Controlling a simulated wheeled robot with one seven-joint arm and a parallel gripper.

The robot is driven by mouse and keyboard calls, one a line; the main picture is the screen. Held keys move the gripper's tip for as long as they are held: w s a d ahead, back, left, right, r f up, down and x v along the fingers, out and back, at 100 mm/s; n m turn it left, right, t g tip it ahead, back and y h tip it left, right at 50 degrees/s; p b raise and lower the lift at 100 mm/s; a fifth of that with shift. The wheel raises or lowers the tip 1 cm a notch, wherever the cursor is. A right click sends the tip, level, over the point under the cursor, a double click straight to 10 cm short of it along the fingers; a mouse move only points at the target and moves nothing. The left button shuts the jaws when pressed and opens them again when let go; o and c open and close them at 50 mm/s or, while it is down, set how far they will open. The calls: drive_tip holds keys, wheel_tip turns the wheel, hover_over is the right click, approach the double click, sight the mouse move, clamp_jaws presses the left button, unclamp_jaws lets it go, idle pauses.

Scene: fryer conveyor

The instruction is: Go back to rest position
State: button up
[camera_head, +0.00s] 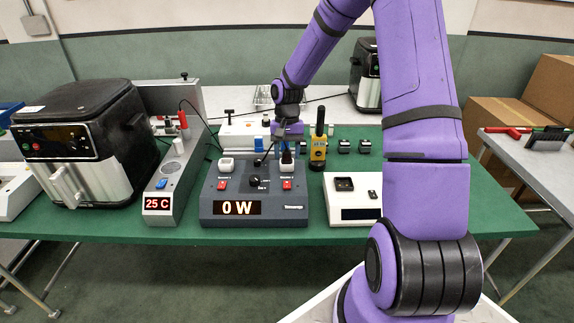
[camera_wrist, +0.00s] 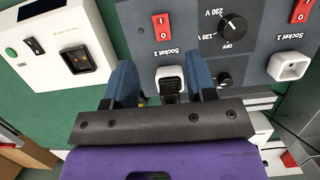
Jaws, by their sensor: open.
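My gripper (camera_wrist: 165,85) is open, with its two blue fingers pointing at the grey power panel. In the wrist view, a black plug in the white socket marked Socket 2 (camera_wrist: 170,72) sits between the fingertips, and I cannot tell whether they touch it. In the head view my gripper (camera_head: 287,140) is above the right side of the grey power box (camera_head: 252,208), whose display reads 0 W. Its fingers are small and partly hidden there. My purple arm reaches over the table from the right.
A black and silver air fryer (camera_head: 90,145) stands at the left, beside a grey unit (camera_head: 172,185) reading 25 C. A yellow device (camera_head: 318,150) stands close to the right of my gripper. A white box (camera_head: 352,195) lies right of the power box. Cardboard boxes (camera_head: 510,110) stand at the right.

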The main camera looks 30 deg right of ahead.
drive_tip(key=shift+w+d+r, duration=0.1)
drive_tip(key=shift+r, duration=0.4)
drive_tip(key=s+a+r+n+t+h, duration=0.1)
drive_tip(key=s+a+r, duration=0.15)
drive_tip(key=r, duration=0.45)
drive_tip(key=s+a+r+n+t+h, duration=0.1)
drive_tip(key=s+a+r, duration=0.1)
drive_tip(key=s+r, duration=0.3)
drive_tip(key=s+a+r+n+t+h, duration=0.1)
drive_tip(key=s+a+r, duration=0.15)
drive_tip(key=r, duration=0.55)
drive_tip(key=s+a+r+n+t, duration=0.1)
drive_tip(key=s+r, duration=0.2)
drive_tip(key=s, duration=0.3)
drive_tip(key=s+a+r+n+t+y, duration=0.1)
drive_tip(key=s+a+r+t, duration=0.1)
drive_tip(key=s, duration=0.4)
drive_tip(key=s+a+r+n+t, duration=0.1)
drive_tip(key=s+r, duration=0.2)
drive_tip(key=s, duration=0.3)
drive_tip(key=shift+s+a+r+n+t, duration=0.15)
drive_tip(key=shift+a+r+n+t, duration=0.15)
drive_tip(key=shift+r+n, duration=0.1)
